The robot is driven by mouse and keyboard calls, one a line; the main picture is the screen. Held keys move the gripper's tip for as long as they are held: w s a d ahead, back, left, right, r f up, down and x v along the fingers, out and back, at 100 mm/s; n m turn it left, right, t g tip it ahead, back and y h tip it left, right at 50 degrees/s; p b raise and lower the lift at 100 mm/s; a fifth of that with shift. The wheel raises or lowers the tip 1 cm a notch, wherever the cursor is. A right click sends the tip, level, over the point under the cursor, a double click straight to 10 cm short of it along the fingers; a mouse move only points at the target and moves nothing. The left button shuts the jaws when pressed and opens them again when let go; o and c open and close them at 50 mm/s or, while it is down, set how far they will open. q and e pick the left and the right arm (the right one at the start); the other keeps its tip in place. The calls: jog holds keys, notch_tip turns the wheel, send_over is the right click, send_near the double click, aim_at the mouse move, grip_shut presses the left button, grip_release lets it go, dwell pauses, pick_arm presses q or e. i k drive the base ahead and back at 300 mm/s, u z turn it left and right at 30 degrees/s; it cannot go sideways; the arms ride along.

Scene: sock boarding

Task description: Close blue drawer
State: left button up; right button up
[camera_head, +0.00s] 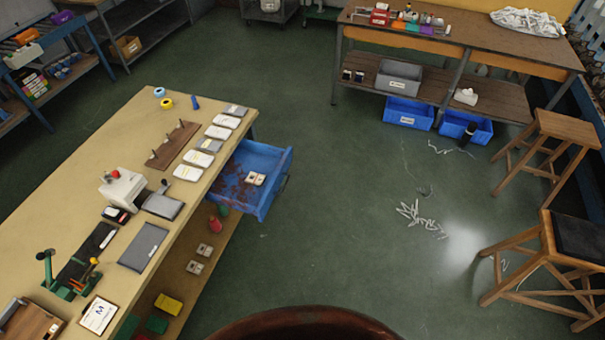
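The blue drawer (271,203) stands pulled out from the right side of the long tan workbench (110,148). Its inside is worn and reddish-brown in places, and a small pale item (256,179) lies in it. A handle (284,184) shows on its outer front. Neither of my grippers is in view, and nothing touches the drawer.
A lower shelf (190,285) with small items runs beneath the bench. Open green floor (335,215) lies right of the drawer, with pale scraps (421,219) scattered farther right. Two wooden stools (545,262) stand at right; another bench (465,44) with blue bins (409,112) stands behind.

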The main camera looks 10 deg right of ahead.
aim_at(229, 189)
jog(key=z, duration=0.2)
jog(key=i, duration=1.05)
jog(key=u, duration=0.25)
